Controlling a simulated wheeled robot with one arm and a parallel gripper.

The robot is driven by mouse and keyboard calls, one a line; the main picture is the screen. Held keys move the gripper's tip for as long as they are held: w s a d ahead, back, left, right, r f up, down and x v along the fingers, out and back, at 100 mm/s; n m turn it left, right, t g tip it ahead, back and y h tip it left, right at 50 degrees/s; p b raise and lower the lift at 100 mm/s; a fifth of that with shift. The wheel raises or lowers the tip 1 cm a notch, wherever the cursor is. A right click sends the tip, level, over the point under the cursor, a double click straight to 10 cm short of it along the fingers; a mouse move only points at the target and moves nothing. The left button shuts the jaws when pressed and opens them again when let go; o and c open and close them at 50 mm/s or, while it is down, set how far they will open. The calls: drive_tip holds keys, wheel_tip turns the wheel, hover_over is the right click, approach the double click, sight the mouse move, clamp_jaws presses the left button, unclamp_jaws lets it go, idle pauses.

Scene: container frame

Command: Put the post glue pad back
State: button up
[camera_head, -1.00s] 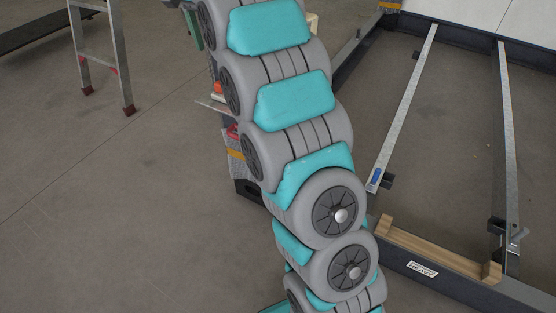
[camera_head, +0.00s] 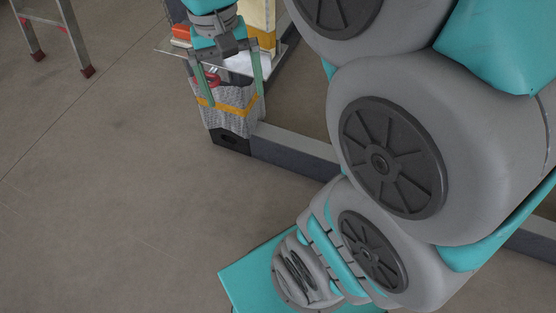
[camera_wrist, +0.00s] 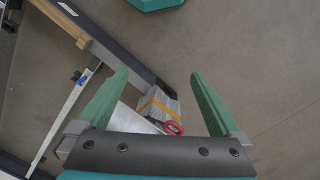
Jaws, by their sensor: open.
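A grey patterned wrap (camera_head: 234,122) with an orange-yellow band surrounds the foot of the corner post in the head view. It looks like the post glue pad, but I cannot tell for sure. In the wrist view the wrap (camera_wrist: 155,101) shows beyond and between the green fingers. My gripper (camera_head: 236,98) points down above or in front of it, its fingers spread. It also shows in the wrist view (camera_wrist: 160,75), with nothing held between the fingertips. Whether the fingers touch the wrap cannot be told.
A red-handled item (camera_wrist: 173,128) lies close to the wrap. A pale sheet or shelf (camera_head: 175,49) carries an orange-red object (camera_head: 181,36) beside the post. A dark frame beam (camera_head: 295,146) runs right from the post's foot. A ladder (camera_head: 60,25) stands upper left; the floor left is clear.

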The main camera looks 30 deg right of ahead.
drive_tip(key=s+f+n, duration=0.1)
drive_tip(key=s+f, duration=0.3)
drive_tip(key=s, duration=0.4)
drive_tip(key=s+f+n+g, duration=0.1)
drive_tip(key=s+f+n, duration=0.1)
drive_tip(key=s+f, duration=0.3)
drive_tip(key=s, duration=0.3)
drive_tip(key=shift+a, duration=0.25)
